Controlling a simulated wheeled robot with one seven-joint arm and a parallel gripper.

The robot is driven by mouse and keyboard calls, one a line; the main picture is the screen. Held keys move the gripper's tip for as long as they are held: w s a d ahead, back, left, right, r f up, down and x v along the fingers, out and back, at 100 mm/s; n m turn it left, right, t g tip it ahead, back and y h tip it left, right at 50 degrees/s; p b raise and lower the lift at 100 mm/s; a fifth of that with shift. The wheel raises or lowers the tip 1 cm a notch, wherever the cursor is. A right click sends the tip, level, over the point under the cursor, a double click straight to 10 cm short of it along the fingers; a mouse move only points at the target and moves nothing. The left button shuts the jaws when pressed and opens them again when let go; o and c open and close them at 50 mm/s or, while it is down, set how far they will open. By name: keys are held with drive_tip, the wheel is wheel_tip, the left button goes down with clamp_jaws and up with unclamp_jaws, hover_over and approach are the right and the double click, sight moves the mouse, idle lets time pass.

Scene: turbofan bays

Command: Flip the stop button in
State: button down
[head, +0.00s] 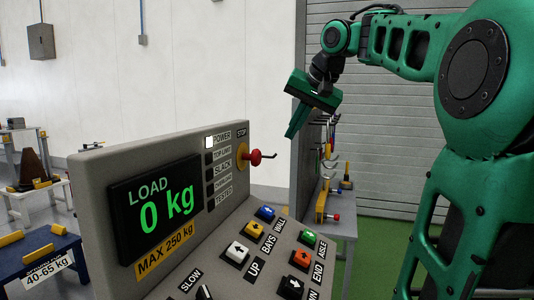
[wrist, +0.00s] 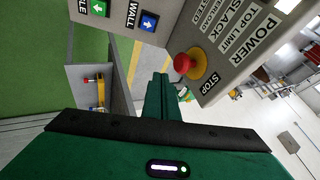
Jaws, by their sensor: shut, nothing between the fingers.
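The stop button (head: 257,157) is a red mushroom knob on a yellow collar, at the right end of the grey control panel's upright face (head: 110,165), under the label STOP. It also shows in the wrist view, as the red stop button (wrist: 182,63) standing out from its yellow collar. My green gripper (head: 292,134) is shut and empty, pointing down to the right of the button in the head view. In the wrist view my gripper's fingertips (wrist: 160,76) are together, just beside the red knob in the picture, with no clear contact.
The panel's display (head: 155,210) reads LOAD 0 kg, and the lamp by POWER (head: 209,142) is lit white. Several coloured arrow buttons sit on the sloped deck, such as a white one (head: 237,253). A side table with tools (head: 335,225) stands behind the panel.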

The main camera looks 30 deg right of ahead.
drive_tip(key=w+a+f, duration=0.2)
drive_tip(key=w+f, duration=0.6)
drive_tip(key=w, duration=0.1)
drive_tip(key=shift+a, duration=0.2)
drive_tip(key=shift+w, duration=0.1)
drive_tip(key=shift+w+a+r, duration=0.1)
drive_tip(key=shift+w+a, duration=0.55)
drive_tip(key=shift+w, duration=0.05)
approach(258, 154)
drive_tip(key=s+d, duration=0.3)
drive_tip(key=s, duration=0.1)
drive_tip(key=shift+d+r, duration=0.2)
drive_tip(key=shift+r, duration=0.05)
